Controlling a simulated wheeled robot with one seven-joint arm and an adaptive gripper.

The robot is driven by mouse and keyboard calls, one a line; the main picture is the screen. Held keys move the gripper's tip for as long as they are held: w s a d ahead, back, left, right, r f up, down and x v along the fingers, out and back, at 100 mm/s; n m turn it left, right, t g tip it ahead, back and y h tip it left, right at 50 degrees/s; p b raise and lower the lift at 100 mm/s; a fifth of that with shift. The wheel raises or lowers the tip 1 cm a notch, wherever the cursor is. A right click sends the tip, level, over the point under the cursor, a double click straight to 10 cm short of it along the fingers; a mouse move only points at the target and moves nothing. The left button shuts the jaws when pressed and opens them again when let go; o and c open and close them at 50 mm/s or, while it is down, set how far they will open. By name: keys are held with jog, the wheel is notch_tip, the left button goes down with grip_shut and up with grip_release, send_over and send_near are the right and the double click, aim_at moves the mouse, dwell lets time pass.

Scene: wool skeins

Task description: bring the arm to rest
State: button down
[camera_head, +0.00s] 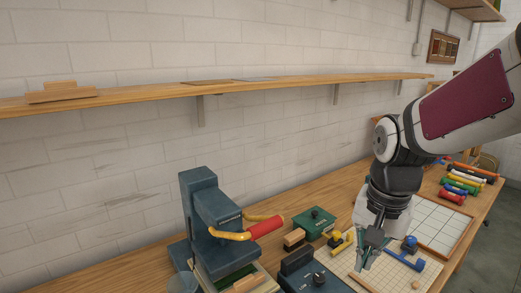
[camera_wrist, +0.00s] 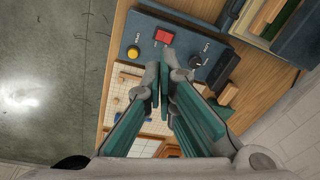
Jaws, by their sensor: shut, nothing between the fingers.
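My gripper (camera_head: 369,252) hangs at the end of my arm over the right part of the workbench (camera_head: 140,275) in the head view. It points down above a board with a grid. In the wrist view my gripper (camera_wrist: 163,84) shows its two teal-sided fingers brought together at the tips, with nothing between them. Below the fingertips in that view is a dark blue control box (camera_wrist: 184,38) with a red switch, a yellow button and a black knob. I cannot tell the exact height of the fingertips above the bench.
A blue press (camera_head: 205,215) with a red-gripped handle stands left of my gripper. A green box (camera_head: 313,222) and the control box (camera_head: 305,277) lie between them. Colourful rolls (camera_head: 465,180) and a white-tiled tray (camera_head: 440,228) are at right. A wooden shelf (camera_head: 250,86) runs along the wall.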

jog(key=s+r+n+t, duration=0.1)
jog(key=s+r+n, duration=0.2)
jog(key=s, duration=0.4)
jog(key=s+r+n+t, duration=0.2)
jog(key=s+r+n, duration=0.2)
jog(key=s, duration=0.2)
jog(key=shift+s+a+t, duration=0.25)
jog(key=shift+s+t, duration=0.05)
jog(key=shift+s, duration=0.05)
